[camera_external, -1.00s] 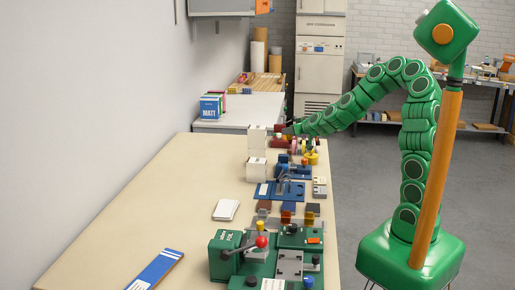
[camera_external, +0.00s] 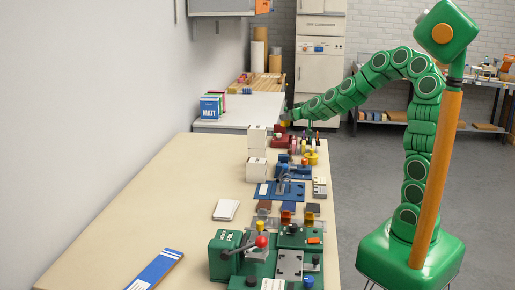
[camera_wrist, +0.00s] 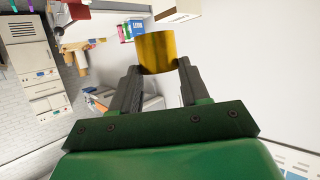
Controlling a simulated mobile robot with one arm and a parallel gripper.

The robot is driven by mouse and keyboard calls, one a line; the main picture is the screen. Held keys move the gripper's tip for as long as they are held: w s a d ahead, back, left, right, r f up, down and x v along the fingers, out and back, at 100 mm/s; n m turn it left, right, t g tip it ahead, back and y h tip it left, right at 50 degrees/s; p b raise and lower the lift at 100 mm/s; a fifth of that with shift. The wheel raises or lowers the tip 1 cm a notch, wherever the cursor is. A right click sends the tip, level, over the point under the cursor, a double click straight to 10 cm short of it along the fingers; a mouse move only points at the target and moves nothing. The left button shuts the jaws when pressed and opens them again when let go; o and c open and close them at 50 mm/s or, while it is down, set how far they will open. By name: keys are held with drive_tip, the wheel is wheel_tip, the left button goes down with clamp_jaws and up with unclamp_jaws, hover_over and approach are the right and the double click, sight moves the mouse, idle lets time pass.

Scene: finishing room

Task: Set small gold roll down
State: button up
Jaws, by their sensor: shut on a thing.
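The small gold roll (camera_wrist: 157,52) shows in the wrist view between the two dark fingers of my gripper (camera_wrist: 155,72), which is shut on it. It is a short, shiny gold cylinder, held up clear of any surface in that view. In the external view my gripper (camera_external: 286,118) is small and far off, above the far end of the beige bench (camera_external: 165,210), near the grey-white table behind it. The roll is too small to make out there.
Below my gripper stand a red device (camera_external: 281,140) and several small rolls. White boxes (camera_external: 257,140) stand to their left. The grey-white table (camera_external: 258,107) behind has a blue MATT box (camera_external: 209,107) at its left and much bare top.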

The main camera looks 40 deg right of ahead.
drive_tip(key=s+a+f+n+g+y, duration=0.1)
drive_tip(key=s+a+n+g+y, duration=0.2)
drive_tip(key=a, duration=0.6)
drive_tip(key=s+a+f+n+g+y, duration=0.2)
drive_tip(key=s+a+n+y, duration=0.25)
drive_tip(key=a, duration=0.45)
drive_tip(key=s+a+f+n+g+y, duration=0.1)
drive_tip(key=s+a+n+g+y, duration=0.2)
drive_tip(key=a, duration=0.6)
drive_tip(key=s+a+r+n+g, duration=0.2)
drive_tip(key=s+a+n+g, duration=0.45)
drive_tip(key=s, duration=0.35)
drive_tip(key=s+a+r+n+g, duration=0.2)
drive_tip(key=s+a+n+g, duration=0.5)
drive_tip(key=s, duration=0.4)
drive_tip(key=shift+n, duration=0.4)
drive_tip(key=shift+w+d+f, duration=0.1)
drive_tip(key=shift+d+f, duration=0.15)
drive_tip(key=shift+f, duration=0.5)
drive_tip(key=shift+w+d+f, duration=0.1)
drive_tip(key=shift+d+f, duration=0.1)
drive_tip(key=shift+f, duration=0.6)
drive_tip(key=shift+w+d+f, duration=0.1)
drive_tip(key=shift+d+f, duration=0.15)
drive_tip(key=shift+f, duration=0.5)
drive_tip(key=shift+f, duration=0.1)
wheel_tip(320, 180, down, 17)
drive_tip(key=shift+f, duration=0.2)
drive_tip(key=shift+f, duration=0.1)
